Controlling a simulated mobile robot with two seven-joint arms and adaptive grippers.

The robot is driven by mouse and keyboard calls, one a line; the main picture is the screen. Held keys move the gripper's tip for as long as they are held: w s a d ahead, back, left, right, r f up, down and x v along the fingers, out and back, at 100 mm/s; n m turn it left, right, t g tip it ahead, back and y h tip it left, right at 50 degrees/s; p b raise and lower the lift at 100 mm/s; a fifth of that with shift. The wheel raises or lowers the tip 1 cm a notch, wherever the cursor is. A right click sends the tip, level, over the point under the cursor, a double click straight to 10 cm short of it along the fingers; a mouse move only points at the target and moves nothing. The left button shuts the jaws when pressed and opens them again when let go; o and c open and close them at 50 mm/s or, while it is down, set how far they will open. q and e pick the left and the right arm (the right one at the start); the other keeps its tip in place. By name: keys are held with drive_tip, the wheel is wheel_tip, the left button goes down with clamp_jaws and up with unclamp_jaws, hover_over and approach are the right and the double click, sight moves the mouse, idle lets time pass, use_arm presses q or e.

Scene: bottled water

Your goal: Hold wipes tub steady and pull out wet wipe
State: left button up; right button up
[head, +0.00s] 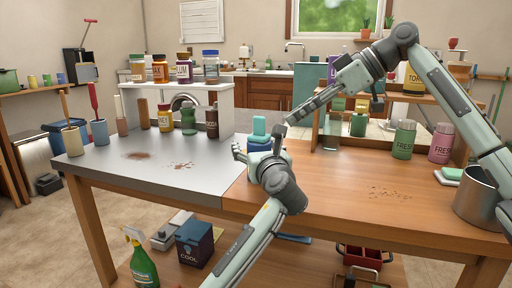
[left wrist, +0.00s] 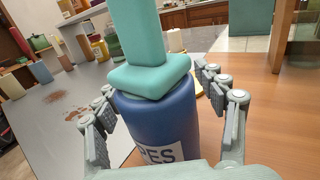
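The wipes tub is a blue cylinder with a white label ending in "PES" (left wrist: 160,128); in the head view most of it is hidden behind my left gripper. A teal lid-like top and an upright teal piece (left wrist: 137,32), which looks like the wipe, sit above it; the piece also shows in the head view (head: 259,126). My left gripper (left wrist: 157,85) has one finger on each side of the tub, with narrow gaps visible. My right gripper (head: 292,121) points down-left, close to the right of the teal piece. Its fingers are seen edge-on, so their opening is unclear.
A white shelf (head: 225,95) with several jars stands behind the grey left table half. Green (head: 404,140) and pink (head: 440,143) containers and a metal pot (head: 480,195) stand at the right. The wooden front area is clear except for crumbs.

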use_arm(q)
drive_tip(key=c, duration=1.4)
drive_tip(key=o, duration=0.6)
drive_tip(key=shift+c, duration=0.2)
drive_tip(key=c, duration=0.4)
